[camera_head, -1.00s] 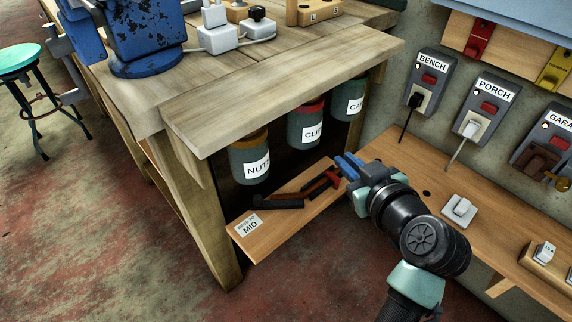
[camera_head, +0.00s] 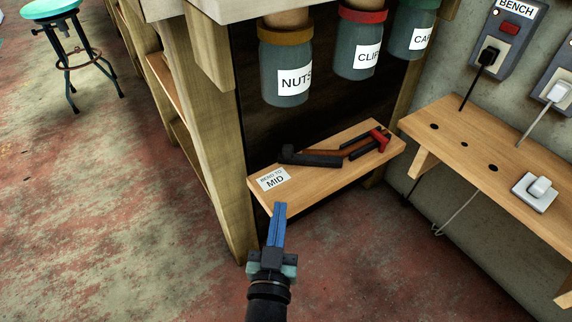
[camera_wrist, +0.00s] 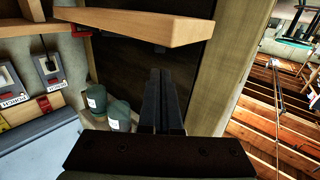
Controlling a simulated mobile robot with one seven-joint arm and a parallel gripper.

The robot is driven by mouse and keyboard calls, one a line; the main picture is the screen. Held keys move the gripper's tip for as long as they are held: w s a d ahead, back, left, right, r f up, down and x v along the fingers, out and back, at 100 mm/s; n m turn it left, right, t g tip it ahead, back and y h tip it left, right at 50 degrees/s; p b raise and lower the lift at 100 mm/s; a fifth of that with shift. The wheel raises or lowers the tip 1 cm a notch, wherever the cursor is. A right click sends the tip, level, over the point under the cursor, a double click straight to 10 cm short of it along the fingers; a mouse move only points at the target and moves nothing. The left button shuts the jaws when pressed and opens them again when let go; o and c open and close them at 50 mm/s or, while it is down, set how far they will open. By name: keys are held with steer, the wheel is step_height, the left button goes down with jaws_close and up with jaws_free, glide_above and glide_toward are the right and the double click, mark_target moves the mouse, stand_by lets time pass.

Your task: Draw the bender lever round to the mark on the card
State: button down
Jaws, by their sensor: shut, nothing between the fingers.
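The bender (camera_head: 345,154) lies on a small wooden shelf (camera_head: 335,178) under the workbench. A thick black lever (camera_head: 312,158) is at its left, with a brown bar and thin black rod behind it and a red part (camera_head: 380,139) at the right end. A white card (camera_head: 273,179) reading "BEND TO MID" lies at the shelf's left end; I cannot make out a mark. My gripper (camera_head: 280,206) is shut and empty, pointing up in the picture, in front of the shelf's left front edge and apart from the lever.
Labelled jars (camera_head: 287,72) hang above the shelf under the bench. A thick bench leg (camera_head: 213,150) stands left of the shelf. A wooden ledge (camera_head: 470,140) with a white switch (camera_head: 537,190) runs along the right wall. Open floor (camera_head: 150,240) lies left and front.

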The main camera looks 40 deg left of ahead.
mark_target(287, 154)
steer(key=x, duration=1.3)
steer(key=shift+r, duration=0.1)
steer(key=shift+r+p, duration=0.1)
steer(key=shift+p, duration=0.2)
